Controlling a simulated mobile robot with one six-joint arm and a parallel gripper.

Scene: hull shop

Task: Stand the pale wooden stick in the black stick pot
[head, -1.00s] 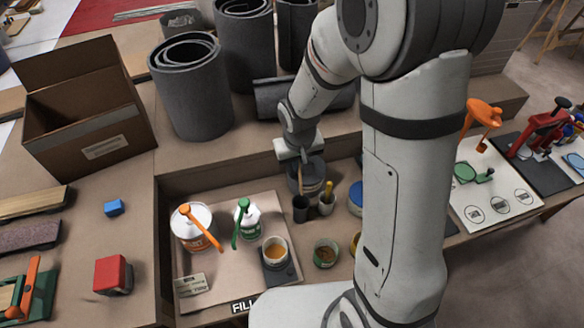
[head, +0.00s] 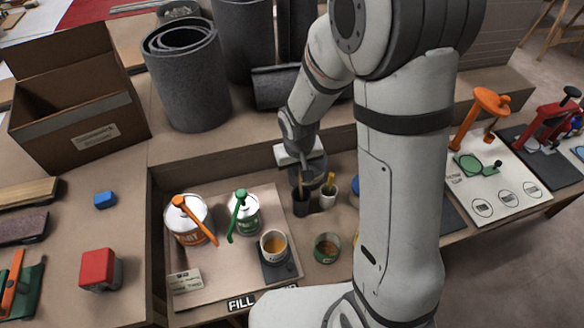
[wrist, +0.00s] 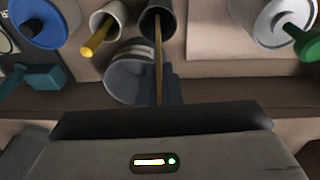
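The pale wooden stick (wrist: 158,62) is between the two fingers of my gripper (wrist: 158,86), which is shut on it. In the head view the stick (head: 300,184) is upright, and my gripper (head: 301,163) is above the black stick pot (head: 301,206). In the wrist view the stick's far end lies inside the round mouth of the black pot (wrist: 172,24). How deep the end reaches, and whether it touches the pot's bottom, I cannot tell.
A white pot (head: 328,200) with a yellow-handled tool stands close to the right of the black pot. A dark grey bucket (wrist: 128,80) is close behind both. Paint tins (head: 187,222) and a cup of amber liquid (head: 274,247) stand to the left and front.

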